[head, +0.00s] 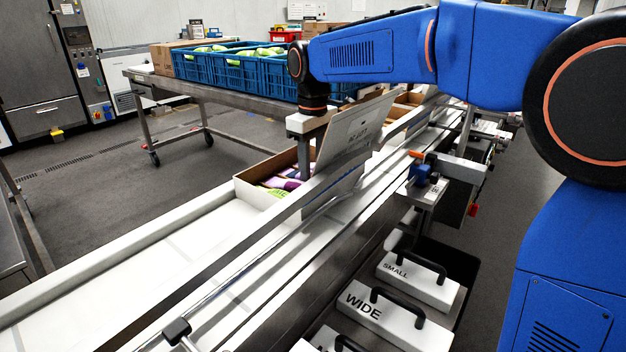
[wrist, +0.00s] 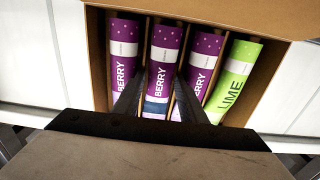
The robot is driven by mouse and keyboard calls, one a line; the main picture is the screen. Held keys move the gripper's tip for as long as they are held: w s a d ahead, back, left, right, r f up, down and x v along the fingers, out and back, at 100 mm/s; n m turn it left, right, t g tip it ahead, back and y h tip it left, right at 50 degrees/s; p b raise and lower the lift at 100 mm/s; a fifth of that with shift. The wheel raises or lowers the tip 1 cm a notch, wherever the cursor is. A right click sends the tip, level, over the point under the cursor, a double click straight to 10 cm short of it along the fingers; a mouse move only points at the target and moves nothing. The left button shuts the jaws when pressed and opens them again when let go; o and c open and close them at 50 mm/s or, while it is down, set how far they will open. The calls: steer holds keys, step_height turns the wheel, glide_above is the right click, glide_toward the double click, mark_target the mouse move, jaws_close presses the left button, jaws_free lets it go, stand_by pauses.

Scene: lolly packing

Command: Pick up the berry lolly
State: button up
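An open cardboard box (head: 240,189) on the white conveyor holds the lollies, seen close up in the wrist view (wrist: 98,45). Three purple berry lollies stand in a row there: left (wrist: 124,50), middle (wrist: 166,50) and right (wrist: 205,55). A green lime lolly (wrist: 235,75) is at the right end. My gripper (wrist: 163,76) is open, its dark fingers on either side of the middle berry lolly, with part of that lolly's lower end showing between them. I cannot tell whether either finger touches it.
A pale upright panel (head: 352,145) stands in front of the box. Blue crates (head: 235,72) sit on a metal table (head: 178,85) behind. White blocks with black handles, one marked WIDE (head: 385,322), lie at lower right. The conveyor's near left stretch (head: 130,280) is clear.

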steer(key=shift+f, duration=0.2)
steer(key=c, duration=0.8)
